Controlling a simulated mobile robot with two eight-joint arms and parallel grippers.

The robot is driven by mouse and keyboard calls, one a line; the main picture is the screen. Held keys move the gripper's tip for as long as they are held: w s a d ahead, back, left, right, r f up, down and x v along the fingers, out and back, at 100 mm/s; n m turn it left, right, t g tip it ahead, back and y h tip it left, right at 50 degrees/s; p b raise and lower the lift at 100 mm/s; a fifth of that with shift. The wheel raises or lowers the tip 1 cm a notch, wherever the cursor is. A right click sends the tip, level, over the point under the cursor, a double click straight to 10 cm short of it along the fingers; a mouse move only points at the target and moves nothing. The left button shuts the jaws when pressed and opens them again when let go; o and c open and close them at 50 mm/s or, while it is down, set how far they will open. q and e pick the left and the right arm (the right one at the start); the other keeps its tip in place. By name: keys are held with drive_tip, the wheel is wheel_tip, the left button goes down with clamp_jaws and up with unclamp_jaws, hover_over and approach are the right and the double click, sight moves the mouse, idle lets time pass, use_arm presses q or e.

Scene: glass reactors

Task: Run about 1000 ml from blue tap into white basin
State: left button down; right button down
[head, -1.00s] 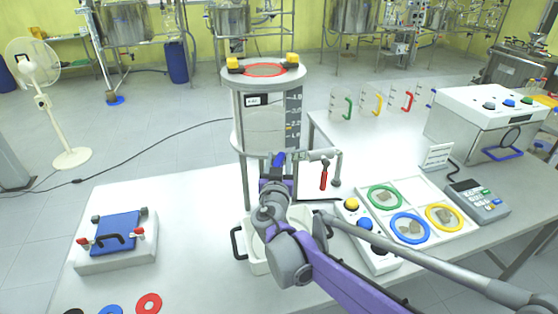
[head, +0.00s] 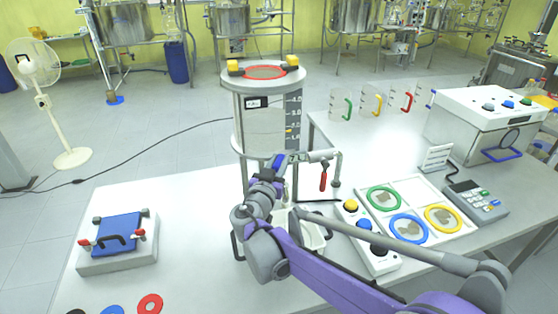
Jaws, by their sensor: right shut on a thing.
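The glass reactor (head: 263,128) stands upright at the table's back edge, with a printed level scale on its right side. The blue tap handle (head: 279,159) shows low at its front. My right gripper (head: 272,172) is shut on the blue tap handle; its fingers are partly hidden by its own wrist. The white basin (head: 314,236) sits on the table below the tap, mostly hidden behind my right arm. Its inside and any liquid in it cannot be made out. My left gripper is not in view.
A red-handled tap (head: 323,177) hangs on a side pipe to the right. A button box (head: 378,260) and a tray with coloured rings (head: 405,184) lie right of the basin. A white block with a blue plate (head: 117,234) lies left. The table between block and basin is clear.

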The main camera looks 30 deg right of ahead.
drive_tip(key=m+g+h+p, duration=0.1)
drive_tip(key=m+g+h, duration=0.1)
drive_tip(key=m+g, duration=0.1)
drive_tip(key=m+g+h+p, duration=0.1)
drive_tip(key=m+g+h, duration=0.1)
drive_tip(key=g, duration=0.3)
drive_tip(key=shift+w+r+m+g+h, duration=0.15)
drive_tip(key=shift+m+g+h, duration=0.2)
drive_tip(key=shift+m, duration=0.45)
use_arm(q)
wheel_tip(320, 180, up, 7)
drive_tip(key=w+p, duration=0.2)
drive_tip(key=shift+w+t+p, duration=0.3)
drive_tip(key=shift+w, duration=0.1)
use_arm(e)
drive_tip(key=shift+m+g, duration=1.2)
drive_tip(key=shift+g, duration=0.8)
drive_tip(key=shift+m+g, duration=1.2)
drive_tip(key=shift+g, duration=0.75)
drive_tip(key=c, duration=0.7)
unclamp_jaws()
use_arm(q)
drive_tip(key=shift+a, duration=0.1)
